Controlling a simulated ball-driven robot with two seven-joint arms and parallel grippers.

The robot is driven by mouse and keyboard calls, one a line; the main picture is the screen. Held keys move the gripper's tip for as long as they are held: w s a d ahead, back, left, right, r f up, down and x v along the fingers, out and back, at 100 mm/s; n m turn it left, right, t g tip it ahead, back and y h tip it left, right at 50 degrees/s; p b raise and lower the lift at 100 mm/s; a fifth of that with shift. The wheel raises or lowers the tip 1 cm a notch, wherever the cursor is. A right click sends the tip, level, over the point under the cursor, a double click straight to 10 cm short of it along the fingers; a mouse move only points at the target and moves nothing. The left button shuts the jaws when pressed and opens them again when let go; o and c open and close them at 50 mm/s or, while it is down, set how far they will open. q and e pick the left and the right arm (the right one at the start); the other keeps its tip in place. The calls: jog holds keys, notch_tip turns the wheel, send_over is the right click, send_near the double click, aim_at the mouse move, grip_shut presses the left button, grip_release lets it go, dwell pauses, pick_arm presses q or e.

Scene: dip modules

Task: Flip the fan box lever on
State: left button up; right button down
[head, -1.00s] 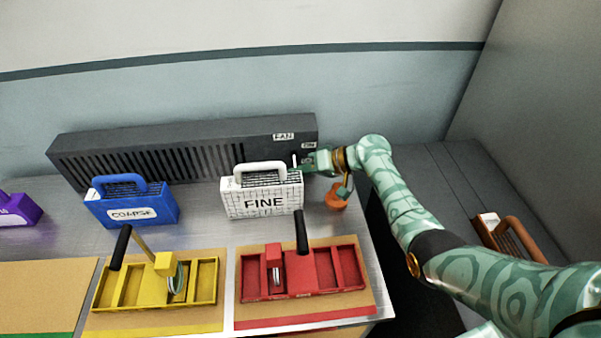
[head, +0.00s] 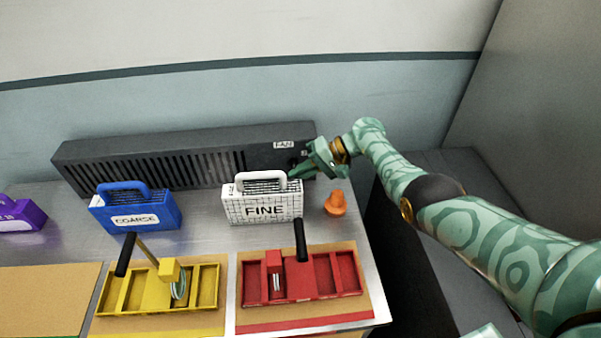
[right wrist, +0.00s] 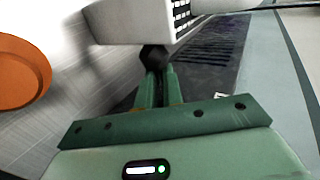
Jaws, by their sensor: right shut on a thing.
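The fan box (head: 170,158) is a long dark grey vented box at the back of the table, with a white FAN label (head: 284,145) near its right end. It also shows in the right wrist view (right wrist: 222,45). My right gripper (head: 295,172) is at the front of its right end, just behind the white FINE box. In the right wrist view the fingers (right wrist: 155,80) are nearly together, with a dark knob-like piece at their tips. It appears to be the lever; the rest of the lever is hidden. My left gripper is not in view.
The white FINE box (head: 262,208) stands close to my right gripper. An orange cone-like piece (head: 335,204) stands to its right. A blue COARSE box (head: 135,210), a yellow tray (head: 112,291) and a red tray (head: 323,274) are further left and in front.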

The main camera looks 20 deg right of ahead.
jog(key=c, duration=1.3)
grip_release()
jog(key=shift+s+a+f, duration=0.1)
jog(key=shift+s+f, duration=0.2)
jog(key=shift+f, duration=0.05)
jog(key=shift+c, duration=0.2)
jog(key=shift+s+r, duration=0.15)
jog(key=shift+r, duration=0.1)
jog(key=shift+d+r, duration=0.2)
jog(key=shift+d, duration=0.05)
jog(key=p+v, duration=0.5)
jog(key=v, duration=1)
jog(key=shift+d+r, duration=0.15)
jog(key=shift+d, duration=0.15)
jog(key=shift+c, duration=0.2)
